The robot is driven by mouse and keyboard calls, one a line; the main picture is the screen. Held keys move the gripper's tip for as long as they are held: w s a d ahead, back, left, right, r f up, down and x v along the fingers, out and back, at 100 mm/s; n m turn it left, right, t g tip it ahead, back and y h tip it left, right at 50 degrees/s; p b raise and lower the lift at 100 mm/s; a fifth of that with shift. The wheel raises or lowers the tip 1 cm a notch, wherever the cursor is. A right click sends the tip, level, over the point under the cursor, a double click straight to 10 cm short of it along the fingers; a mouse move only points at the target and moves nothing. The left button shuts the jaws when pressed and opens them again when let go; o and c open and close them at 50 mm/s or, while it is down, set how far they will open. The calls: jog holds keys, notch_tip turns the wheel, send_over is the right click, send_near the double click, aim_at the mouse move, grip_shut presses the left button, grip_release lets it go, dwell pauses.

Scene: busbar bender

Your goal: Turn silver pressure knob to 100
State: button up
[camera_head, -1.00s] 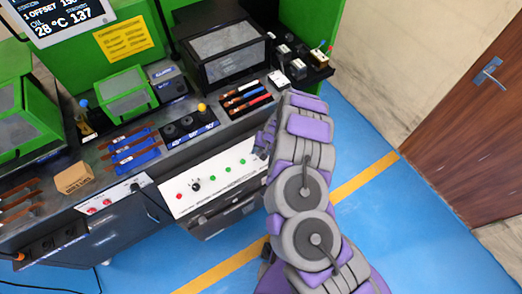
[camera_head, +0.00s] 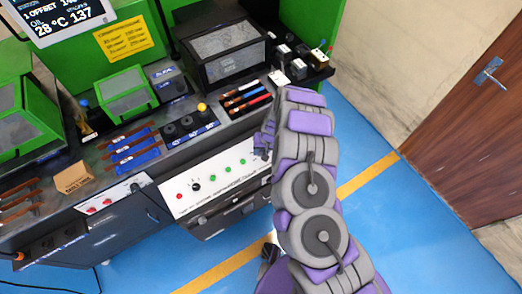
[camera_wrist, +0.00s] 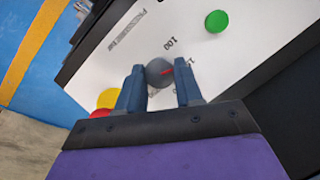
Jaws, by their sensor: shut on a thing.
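A "100" label (camera_wrist: 170,43) is printed just above the knob. In the head view, my gripper (camera_head: 264,140) is at the right end of the white control panel (camera_head: 215,178), and the knob is hidden there.
A green button (camera_wrist: 216,21) is at the upper right of the wrist view; yellow and red round parts sit by the left finger. In the head view, several buttons and a black knob (camera_head: 196,187) lie left along the panel. Blue floor (camera_head: 400,230) is open to the right.

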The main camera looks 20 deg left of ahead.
jog(key=n, duration=0.2)
jog(key=n+t+h+p, duration=0.1)
jog(key=n, duration=0.2)
jog(key=shift+s+r+h, duration=0.1)
jog(key=shift+r+h, duration=0.05)
jog(key=shift+h, duration=0.15)
jog(key=shift+a+n+t+h+p, duration=0.1)
jog(key=shift+n+t+h+p, duration=0.25)
jog(key=shift+n, duration=0.65)
jog(key=shift+a+n+t+h+p, duration=0.1)
jog(key=shift+n+t+p, duration=0.15)
jog(key=shift+n+p, duration=0.55)
jog(key=shift+s+n, duration=0.1)
jog(key=shift+n, duration=0.2)
jog(key=o, duration=1)
jog(key=shift+o, duration=0.2)
notch_tip(320, 180, up, 17)
jog(key=s+p, duration=0.2)
jog(key=p, duration=0.1)
jog(key=shift+s+d, duration=0.2)
jog(key=shift+s, duration=0.2)
